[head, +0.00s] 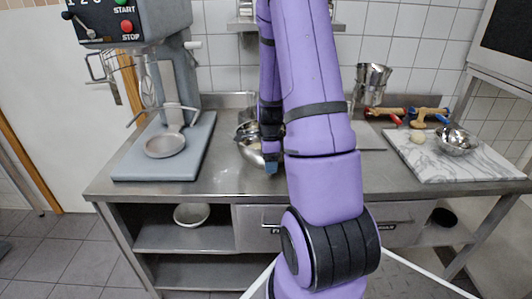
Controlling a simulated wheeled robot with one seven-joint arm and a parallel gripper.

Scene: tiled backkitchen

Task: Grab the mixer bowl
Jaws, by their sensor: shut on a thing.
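A metal mixer bowl (247,151) stands on the steel counter just right of the mixer's base, partly hidden by my arm. Its rim and some of its inside show, with something pale in it. My gripper (271,162) reaches down at the bowl's right side and is shut on it there. My arm hides most of the gripper and the bowl's right part.
The steel counter (225,180) has free room in front of the bowl. On the right, a marble slab (455,168) bears a metal bowl (456,140) and a pale ball (417,137). Rolling pins (418,112) lie behind. A bowl (191,214) sits on the shelf below.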

